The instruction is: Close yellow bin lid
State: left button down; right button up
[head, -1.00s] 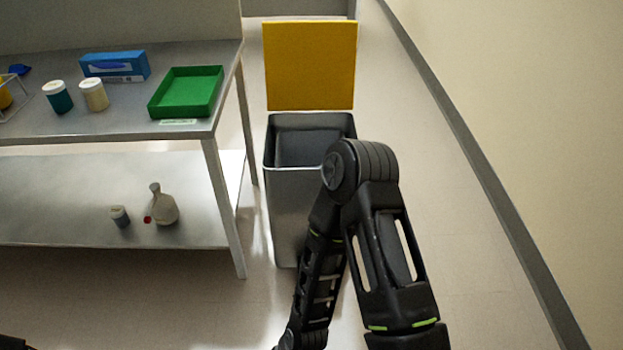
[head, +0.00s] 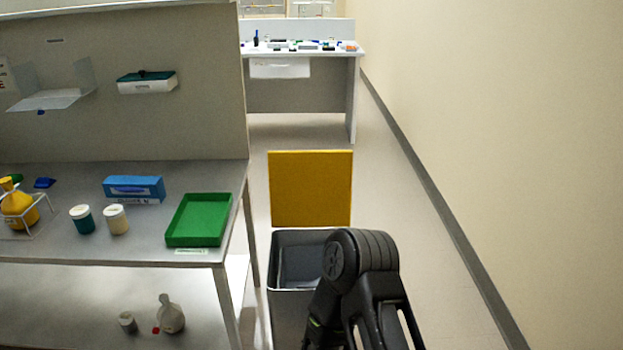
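The yellow lid (head: 310,189) stands upright at the back of the grey bin (head: 283,300), so the bin is open and its dark inside shows. The bin stands on the floor just right of the steel bench. My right arm's black elbow is in front of the bin and hides its right front part. My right gripper is below the picture's edge and out of view. My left gripper is not in view either.
The steel bench (head: 130,251) on the left holds a green tray (head: 199,220), a blue box (head: 134,187), two jars and a yellow flask. A wall (head: 500,150) bounds the right. Clear floor lies between bin and wall. A white desk (head: 300,90) stands far behind.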

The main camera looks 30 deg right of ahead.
aim_at(309, 189)
jog(key=i+l+u, duration=0.25)
jog(key=l, duration=0.65)
jog(key=i+l+u, duration=0.1)
jog(key=l+u, duration=0.2)
jog(key=l, duration=0.55)
jog(key=l+u, duration=0.25)
jog(key=l, duration=0.7)
jog(key=l+u, duration=0.3)
jog(key=l, duration=0.65)
jog(key=k+l+u, duration=0.25)
jog(key=l, duration=0.65)
jog(key=i+l+u, duration=0.15)
jog(key=l+u, duration=0.3)
jog(key=l, duration=0.5)
jog(key=l+u, duration=0.45)
jog(key=l, duration=0.45)
jog(key=k+l+u, duration=0.1)
jog(key=l+u, duration=0.35)
jog(key=l, duration=0.5)
jog(key=k+l+u, duration=0.1)
jog(key=l+u, duration=0.25)
jog(key=l, duration=0.35)
